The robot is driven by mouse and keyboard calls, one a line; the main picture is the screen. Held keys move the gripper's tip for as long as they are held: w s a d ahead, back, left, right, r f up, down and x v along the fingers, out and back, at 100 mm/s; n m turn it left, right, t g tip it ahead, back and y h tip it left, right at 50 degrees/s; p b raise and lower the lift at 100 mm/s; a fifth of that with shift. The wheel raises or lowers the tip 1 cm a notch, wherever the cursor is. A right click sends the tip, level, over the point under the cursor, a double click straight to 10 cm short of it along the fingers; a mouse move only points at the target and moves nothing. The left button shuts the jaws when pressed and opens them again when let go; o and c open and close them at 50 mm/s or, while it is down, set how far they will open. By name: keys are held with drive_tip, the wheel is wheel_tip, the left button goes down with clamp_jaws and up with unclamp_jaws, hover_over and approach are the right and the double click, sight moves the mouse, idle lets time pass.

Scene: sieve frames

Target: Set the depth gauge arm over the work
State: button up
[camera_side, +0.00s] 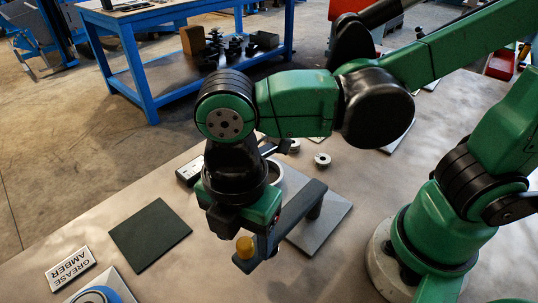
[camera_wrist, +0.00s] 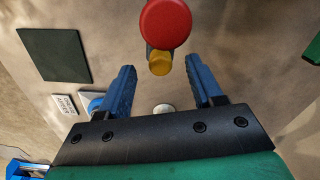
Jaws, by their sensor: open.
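The depth gauge arm (camera_side: 295,212) is a dark slate bar on a short post above a grey plate (camera_side: 325,222). My gripper (camera_side: 252,246) points down at the bar's near end and partly hides it. A yellow knob (camera_side: 245,247) shows beside the fingers. In the wrist view my gripper (camera_wrist: 160,68) has its two blue fingers apart. The yellow knob (camera_wrist: 160,64) appears between the fingertips, with a larger round red part (camera_wrist: 166,22) above it in the picture. I cannot tell whether either finger touches the knob.
A dark green mat (camera_side: 150,235) and a white AMBER GREASE label (camera_side: 70,268) lie left on the table. A blue round item (camera_side: 95,295) is at the bottom edge. Small metal discs (camera_side: 322,160) lie behind the gauge. A blue workbench (camera_side: 190,50) stands beyond.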

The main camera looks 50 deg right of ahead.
drive_tip(key=shift+f, duration=0.8)
drive_tip(key=shift+c, duration=0.2)
clamp_jaws()
idle(0.8)
